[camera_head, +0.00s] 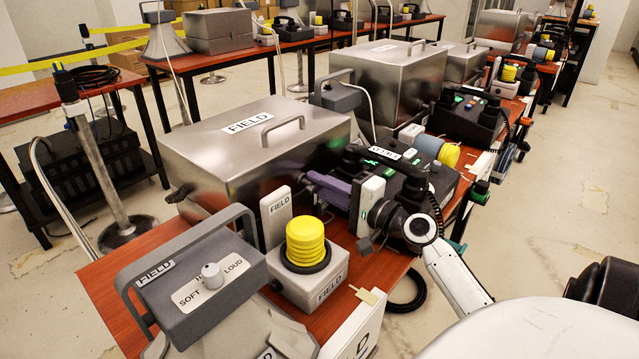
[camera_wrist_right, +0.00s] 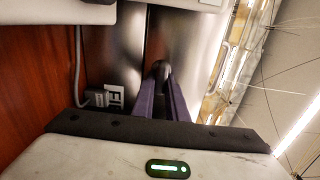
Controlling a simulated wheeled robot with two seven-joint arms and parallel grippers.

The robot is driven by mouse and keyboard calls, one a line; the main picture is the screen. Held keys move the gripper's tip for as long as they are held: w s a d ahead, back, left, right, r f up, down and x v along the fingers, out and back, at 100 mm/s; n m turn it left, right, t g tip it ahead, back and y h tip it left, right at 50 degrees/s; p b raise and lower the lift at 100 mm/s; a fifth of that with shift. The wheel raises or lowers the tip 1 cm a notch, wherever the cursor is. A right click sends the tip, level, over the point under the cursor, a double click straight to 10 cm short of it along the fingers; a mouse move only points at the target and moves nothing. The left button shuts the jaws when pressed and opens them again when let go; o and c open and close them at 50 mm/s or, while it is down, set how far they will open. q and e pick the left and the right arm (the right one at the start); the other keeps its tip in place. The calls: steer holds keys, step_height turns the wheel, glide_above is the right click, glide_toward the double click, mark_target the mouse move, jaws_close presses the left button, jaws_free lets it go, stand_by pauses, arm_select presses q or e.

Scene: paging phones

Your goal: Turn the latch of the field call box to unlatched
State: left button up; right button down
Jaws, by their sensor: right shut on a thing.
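The field call box (camera_head: 225,150) is a large grey metal box with a FIELD label and a handle on its lid. My right gripper (camera_head: 312,182) reaches in from the right, its purple fingers against the right-hand side of the box. In the right wrist view, the fingers (camera_wrist_right: 161,85) are shut on a dark rounded piece, the latch (camera_wrist_right: 162,69), in front of the shiny metal face. The latch's turned angle cannot be told, and the fingers largely hide it in the head view. My left gripper is not in view.
A yellow beacon (camera_head: 305,242) on a white FIELD base stands close in front of the box. A grey horn speaker (camera_head: 200,285) with a SOFT/LOUD knob is at the near left. A dark phone unit (camera_head: 410,190) sits beside my right wrist. Another metal box (camera_head: 390,80) stands behind.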

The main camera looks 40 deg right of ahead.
steer(key=c, duration=1.8)
jaws_free()
steer(key=shift+o, duration=0.2)
steer(key=s+d+b, duration=0.1)
steer(key=s, duration=0.9)
steer(key=shift+s, duration=0.2)
